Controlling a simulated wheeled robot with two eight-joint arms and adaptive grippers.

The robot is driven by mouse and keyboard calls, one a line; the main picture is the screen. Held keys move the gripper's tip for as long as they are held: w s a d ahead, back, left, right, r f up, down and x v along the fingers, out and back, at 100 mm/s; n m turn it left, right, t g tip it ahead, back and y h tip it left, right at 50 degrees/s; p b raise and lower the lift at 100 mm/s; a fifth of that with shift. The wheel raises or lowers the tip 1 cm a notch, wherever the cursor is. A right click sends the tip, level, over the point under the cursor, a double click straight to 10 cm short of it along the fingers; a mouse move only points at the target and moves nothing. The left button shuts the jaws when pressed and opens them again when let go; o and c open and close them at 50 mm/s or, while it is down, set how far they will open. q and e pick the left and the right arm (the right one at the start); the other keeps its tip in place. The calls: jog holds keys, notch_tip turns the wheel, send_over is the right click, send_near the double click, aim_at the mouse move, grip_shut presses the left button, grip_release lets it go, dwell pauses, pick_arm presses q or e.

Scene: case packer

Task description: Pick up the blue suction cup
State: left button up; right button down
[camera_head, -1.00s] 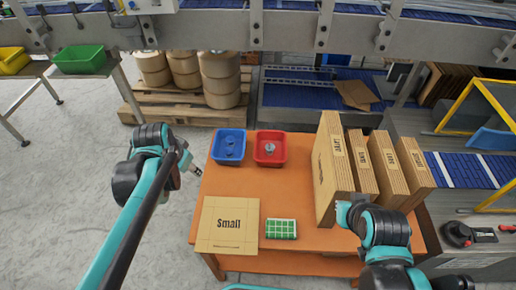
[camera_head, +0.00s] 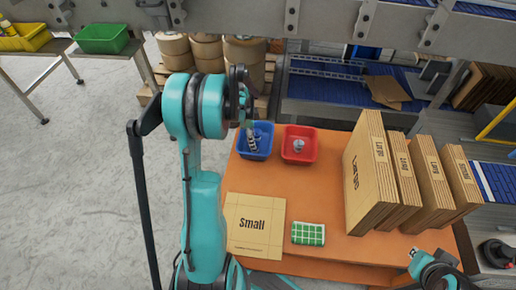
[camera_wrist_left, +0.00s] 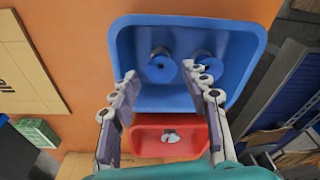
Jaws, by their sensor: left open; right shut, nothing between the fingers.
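Two round blue suction cups, a left one (camera_wrist_left: 162,68) and a right one (camera_wrist_left: 206,66), lie in a blue bin (camera_wrist_left: 130,50) in the left wrist view. The blue bin (camera_head: 268,136) also shows in the head view on the orange table, its contents partly hidden by my left gripper (camera_head: 252,142). In the left wrist view my left gripper (camera_wrist_left: 168,86) is open and empty above the bin, its fingers apart and pointing toward the cups. My right gripper (camera_head: 413,256) is shut and empty at the lower right of the head view, partly cut off.
A red bin (camera_head: 312,147) with a grey part stands beside the blue bin. A flat "Small" carton (camera_head: 240,238) and a green-and-white box (camera_head: 308,234) lie in front. Upright cartons (camera_head: 372,185) stand at the table's right. The table's middle is clear.

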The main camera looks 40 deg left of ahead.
pick_arm(q)
jog(key=f, duration=0.1)
jog(key=f+b, duration=0.1)
jog(key=f, duration=0.1)
jog(key=w+f+b, duration=0.1)
jog(key=shift+d+f, duration=0.35)
jog(key=shift+f, duration=0.05)
jog(key=shift+s+r, duration=0.1)
jog(key=shift+c, duration=0.5)
jog(key=c, duration=0.7)
jog(key=shift+r, duration=0.15)
